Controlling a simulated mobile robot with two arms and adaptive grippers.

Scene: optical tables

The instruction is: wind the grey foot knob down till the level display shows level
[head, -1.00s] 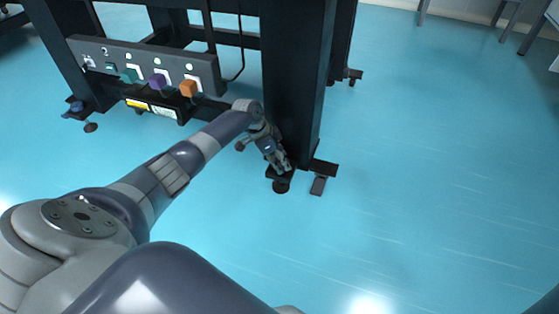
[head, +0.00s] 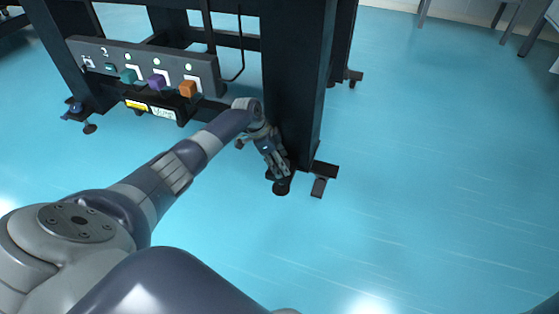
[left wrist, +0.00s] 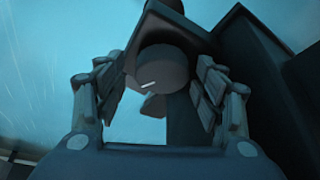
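The foot knob (left wrist: 165,66) is a round dark grey disc with a short pale mark, under a dark bracket in the left wrist view. My left gripper (left wrist: 160,84) is open, with one finger on each side of the knob; a gap shows at the right, and contact at the left is unclear. In the head view the gripper (head: 280,170) points down at the foot of the near table leg (head: 295,90). A small yellow label (head: 137,104) and a pale panel (head: 163,113) sit under the control box; I cannot read them. My right gripper is out of view.
The control box (head: 205,72) on the table frame carries teal, purple and orange blocks (head: 187,88). Another foot (head: 90,128) stands at the far left. Foot brackets (head: 319,186) stick out beside the near leg. The blue floor to the right is clear.

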